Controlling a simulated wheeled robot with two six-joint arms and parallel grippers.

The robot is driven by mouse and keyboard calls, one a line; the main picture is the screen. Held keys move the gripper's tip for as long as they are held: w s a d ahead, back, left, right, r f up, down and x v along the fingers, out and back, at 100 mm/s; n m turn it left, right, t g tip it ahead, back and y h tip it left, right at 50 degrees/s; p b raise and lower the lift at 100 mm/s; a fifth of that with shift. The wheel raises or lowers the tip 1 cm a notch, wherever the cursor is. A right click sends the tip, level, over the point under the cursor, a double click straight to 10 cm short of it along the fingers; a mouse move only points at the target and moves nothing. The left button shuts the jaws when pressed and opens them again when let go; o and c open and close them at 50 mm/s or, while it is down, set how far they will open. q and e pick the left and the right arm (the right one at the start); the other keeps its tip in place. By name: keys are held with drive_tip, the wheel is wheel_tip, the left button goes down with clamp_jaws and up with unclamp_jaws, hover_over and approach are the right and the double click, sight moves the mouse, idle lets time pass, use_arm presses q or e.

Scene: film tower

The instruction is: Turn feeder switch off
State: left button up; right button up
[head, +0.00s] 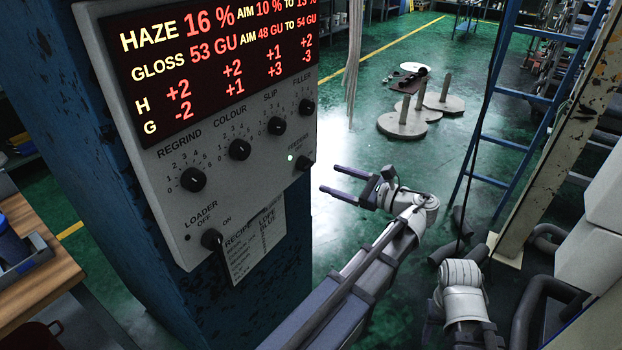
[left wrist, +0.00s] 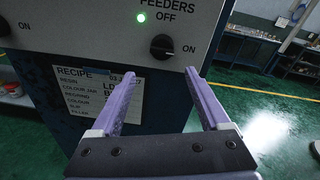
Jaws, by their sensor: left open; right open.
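The feeders switch is a black knob (left wrist: 163,47) at the lower right corner of the grey panel; it also shows in the head view (head: 304,163). Its bar lies about level, toward the ON label. A small green lamp (left wrist: 141,17) beside it is lit. My left gripper (head: 328,179) is open and empty, in front of and apart from the panel's right side. In the left wrist view its two purple fingers (left wrist: 160,77) are spread just below the knob in the picture. My right gripper is not clearly visible; part of my right arm shows at lower right.
The loader knob (head: 212,239) and a row of dials, including the slip dial (head: 277,126), share the panel. A recipe sheet (head: 255,248) hangs below it. A blue ladder (head: 490,130) stands at right. A wooden bench (head: 38,270) is at left.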

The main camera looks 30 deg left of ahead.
sight(311, 166)
use_arm(q)
drive_tip(key=shift+y, duration=0.3)
drive_tip(key=shift+w+a+r, duration=0.1)
drive_tip(key=shift+a+r, duration=0.05)
drive_tip(key=shift+a, duration=1.2)
drive_tip(key=shift+w+a+r, duration=0.1)
drive_tip(key=shift+a+r, duration=0.05)
drive_tip(key=shift+a, duration=1.15)
drive_tip(key=shift+w+a+r, duration=0.1)
drive_tip(key=shift+a+r, duration=0.05)
drive_tip(key=shift+a, duration=1.2)
clamp_jaws()
